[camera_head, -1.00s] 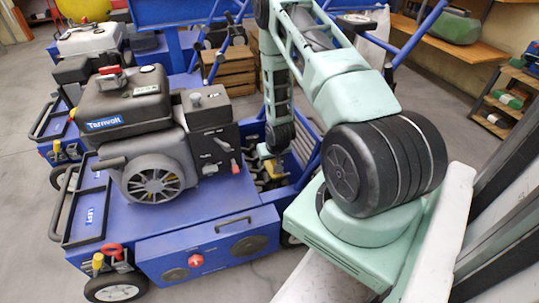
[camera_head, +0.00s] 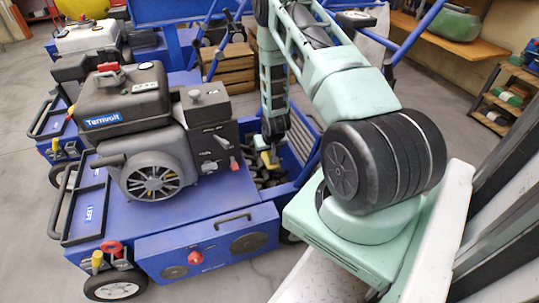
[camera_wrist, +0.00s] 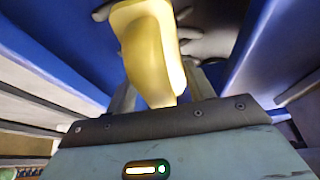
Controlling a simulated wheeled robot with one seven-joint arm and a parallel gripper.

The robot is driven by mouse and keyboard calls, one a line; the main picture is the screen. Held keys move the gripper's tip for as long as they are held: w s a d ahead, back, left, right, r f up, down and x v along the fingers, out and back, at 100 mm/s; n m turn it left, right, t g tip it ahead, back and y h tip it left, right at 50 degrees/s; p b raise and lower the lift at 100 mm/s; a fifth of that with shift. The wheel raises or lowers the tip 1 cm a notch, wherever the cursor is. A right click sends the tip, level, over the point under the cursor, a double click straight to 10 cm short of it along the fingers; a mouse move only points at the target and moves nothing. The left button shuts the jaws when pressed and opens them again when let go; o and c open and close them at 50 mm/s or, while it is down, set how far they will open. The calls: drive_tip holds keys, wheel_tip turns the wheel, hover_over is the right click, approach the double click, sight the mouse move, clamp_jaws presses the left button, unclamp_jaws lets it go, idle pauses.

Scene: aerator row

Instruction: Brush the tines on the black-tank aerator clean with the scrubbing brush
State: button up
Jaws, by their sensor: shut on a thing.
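The black-tank aerator (camera_head: 175,225) is a blue machine with a black fuel tank (camera_head: 125,95) on its engine. Its dark tines (camera_head: 262,180) show partly in the open blue bay at its right end. My gripper (camera_head: 267,148) is over this bay, small and partly hidden. It is shut on the yellow scrubbing brush (camera_head: 268,160). In the wrist view the brush (camera_wrist: 150,50) stands out from the jaws between blue walls, with rounded grey tine shapes (camera_wrist: 205,35) behind it. I cannot tell whether bristles touch a tine.
Blue side walls (camera_wrist: 265,45) flank my gripper closely. The bay's blue frame and handle bars (camera_head: 310,150) rise beside my arm. Another aerator with a white tank (camera_head: 88,38) stands behind at left. Wooden crates (camera_head: 232,68) are at the back. The floor in front is clear.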

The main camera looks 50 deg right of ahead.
drive_tip(key=shift+w+d, duration=0.35)
drive_tip(key=shift+w, duration=0.25)
drive_tip(key=shift+s+a+f+p, duration=0.1)
drive_tip(key=shift+s+a+p, duration=0.15)
drive_tip(key=shift+s+a, duration=0.35)
drive_tip(key=shift+s+a+p, duration=0.25)
drive_tip(key=shift+s+a, duration=0.1)
drive_tip(key=shift+s, duration=0.6)
drive_tip(key=shift+s+a+f+p, duration=0.1)
drive_tip(key=shift+s+a+p, duration=0.15)
drive_tip(key=shift+s+a, duration=0.35)
drive_tip(key=shift+s+d, duration=0.15)
drive_tip(key=shift+w+d+b, duration=0.1)
drive_tip(key=shift+w+d, duration=0.35)
drive_tip(key=shift+w, duration=0.3)
drive_tip(key=shift+w+d+b, duration=0.15)
drive_tip(key=shift+w+d, duration=0.35)
drive_tip(key=shift+w, duration=0.3)
drive_tip(key=shift+w+d+b, duration=0.1)
drive_tip(key=shift+w+d, duration=0.35)
drive_tip(key=shift+w, duration=0.3)
drive_tip(key=shift+c, duration=0.3)
drive_tip(key=shift+r, duration=0.1)
drive_tip(key=shift+r+p, duration=4.5)
drive_tip(key=shift+r, duration=1.05)
